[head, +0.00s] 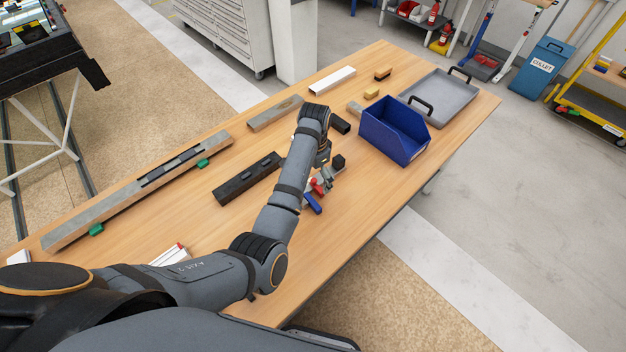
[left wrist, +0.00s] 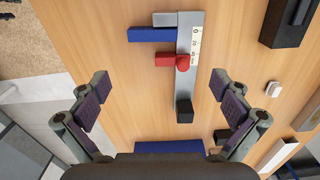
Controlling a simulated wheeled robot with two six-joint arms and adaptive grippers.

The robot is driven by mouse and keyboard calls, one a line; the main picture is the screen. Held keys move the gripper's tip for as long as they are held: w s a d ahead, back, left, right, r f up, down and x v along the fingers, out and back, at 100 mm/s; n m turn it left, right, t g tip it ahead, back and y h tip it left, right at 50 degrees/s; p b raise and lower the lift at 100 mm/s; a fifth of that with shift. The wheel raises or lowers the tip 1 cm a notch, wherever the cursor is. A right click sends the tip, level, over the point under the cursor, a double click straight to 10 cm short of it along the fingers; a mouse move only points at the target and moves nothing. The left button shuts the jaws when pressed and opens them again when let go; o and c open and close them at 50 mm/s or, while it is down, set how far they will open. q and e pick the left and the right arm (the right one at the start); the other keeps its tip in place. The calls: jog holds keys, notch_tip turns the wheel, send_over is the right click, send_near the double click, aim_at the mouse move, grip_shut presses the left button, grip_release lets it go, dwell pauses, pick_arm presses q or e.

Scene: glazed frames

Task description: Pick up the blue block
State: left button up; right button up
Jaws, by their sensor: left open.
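A blue block (head: 313,203) lies on the wooden table beside a red piece (head: 318,187). In the left wrist view the blue block (left wrist: 151,35) is a flat bar set crosswise against a grey marked scale (left wrist: 190,65). The red piece (left wrist: 167,60) and a black cube (left wrist: 184,112) are also along the scale; I cannot tell whether these parts are joined. My left gripper (left wrist: 161,82) is open and empty above them, with the blue block beyond its fingertips. In the head view, my arm partly hides the gripper and scale. My right gripper is out of view.
A blue bin (head: 390,143) stands to the right of my left gripper, with a grey tray (head: 452,98) behind it. A dark bar (head: 246,179) lies left of my arm. A long grey rail (head: 120,205) runs along the left edge. The table's near right part is clear.

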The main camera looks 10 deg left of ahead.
aim_at(312, 201)
pick_arm(q)
jog(key=s+f, duration=0.1)
jog(key=s+f+p, duration=0.1)
jog(key=s, duration=0.1)
jog(key=shift+s+d+f, duration=0.1)
jog(key=shift+d+f, duration=0.2)
jog(key=shift+f, duration=0.1)
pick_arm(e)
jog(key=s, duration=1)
pick_arm(q)
jog(key=f, duration=0.1)
jog(key=w+f, duration=0.1)
jog(key=f+p, duration=0.1)
jog(key=shift+w+a, duration=0.15)
jog(key=shift+a, duration=0.1)
jog(key=f, duration=0.2)
jog(key=shift+s+f, duration=0.25)
jog(key=shift+f, duration=0.15)
jog(key=shift+w+a+f, duration=0.1)
jog(key=shift+f, duration=0.4)
jog(key=c, duration=1.2)
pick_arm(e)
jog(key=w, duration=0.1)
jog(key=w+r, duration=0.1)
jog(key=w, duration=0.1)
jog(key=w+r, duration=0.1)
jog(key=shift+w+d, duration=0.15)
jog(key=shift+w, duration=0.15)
